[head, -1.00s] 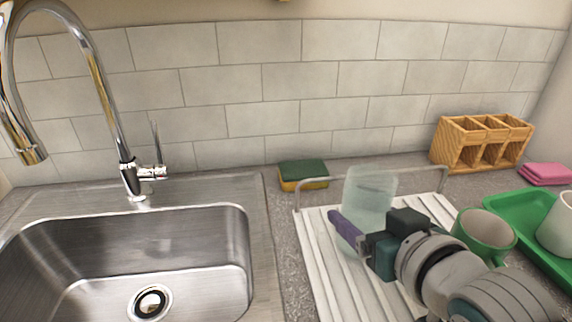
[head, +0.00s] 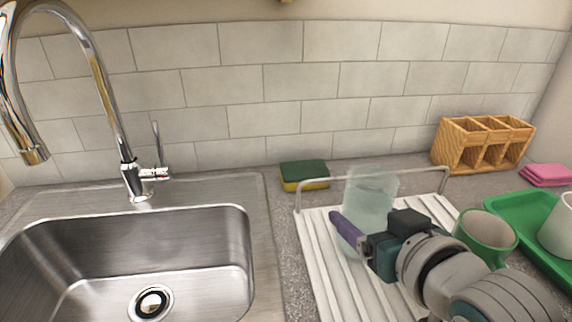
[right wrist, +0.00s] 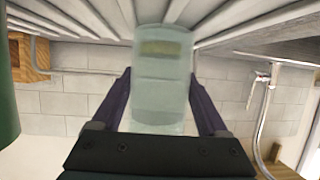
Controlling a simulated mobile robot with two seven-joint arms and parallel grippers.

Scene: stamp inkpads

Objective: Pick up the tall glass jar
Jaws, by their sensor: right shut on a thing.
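The tall glass jar (head: 370,196) is pale, see-through and upright at the drying rack (head: 320,240). In the right wrist view the jar (right wrist: 162,85) stands between the two purple fingers. My right gripper (head: 350,234) reaches in from the lower right and is shut on the jar. One purple finger shows along the jar's left side in the head view; the other is hidden. Whether the jar's base touches the rack is hard to tell. My left gripper is not in view.
A green mug (head: 485,236) stands close to my right arm. A green tray (head: 530,215) with a white cup (head: 558,228) is at the right. A wooden holder (head: 482,145), a sponge (head: 304,175) and pink cloths (head: 546,175) sit along the back. The steel sink (head: 262,250) is at the left.

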